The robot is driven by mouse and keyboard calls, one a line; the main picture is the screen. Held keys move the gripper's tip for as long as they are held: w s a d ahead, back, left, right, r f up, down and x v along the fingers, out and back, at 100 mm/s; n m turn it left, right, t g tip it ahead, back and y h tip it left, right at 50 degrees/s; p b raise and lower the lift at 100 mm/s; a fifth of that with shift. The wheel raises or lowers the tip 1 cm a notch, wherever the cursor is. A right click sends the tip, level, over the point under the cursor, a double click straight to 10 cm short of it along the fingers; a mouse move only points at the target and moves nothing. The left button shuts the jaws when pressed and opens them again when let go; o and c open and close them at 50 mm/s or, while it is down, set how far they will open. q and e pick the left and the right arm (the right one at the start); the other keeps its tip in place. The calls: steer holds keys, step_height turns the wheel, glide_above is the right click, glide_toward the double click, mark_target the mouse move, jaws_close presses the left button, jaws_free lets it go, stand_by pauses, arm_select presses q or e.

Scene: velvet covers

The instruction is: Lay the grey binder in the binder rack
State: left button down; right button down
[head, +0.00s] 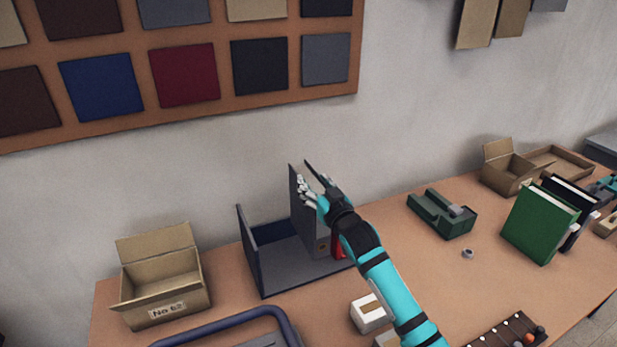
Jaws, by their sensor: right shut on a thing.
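The grey binder (307,222) stands roughly upright at the right part of the dark binder rack (252,252). My right gripper (313,186) is shut on the upper edge of the grey binder. The rack has a tall left wall and a flat grey base, and the base is bare left of the binder. A red thing (340,246) shows just right of the binder, mostly hidden by my right arm. My arm also hides the rack's right side, and I cannot tell whether the binder's bottom touches the base. My left gripper is out of view.
An open cardboard box (165,290) stands left of the rack. A small white box (369,313) is in front. A green tape dispenser (440,215), a green binder (540,222) and a dark binder (572,200) are to the right. The wall is close behind.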

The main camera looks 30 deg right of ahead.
steer(key=shift+s+f+b, duration=0.35)
steer(key=shift+f+b, duration=0.05)
steer(key=shift+b, duration=0.25)
step_height(320, 180, down, 7)
steer(key=b, duration=0.5)
steer(key=shift+w, duration=0.15)
steer(key=c, duration=0.5)
jaws_free()
steer(key=s, duration=1.2)
steer(key=shift+a, duration=0.4)
steer(key=shift+f, duration=0.1)
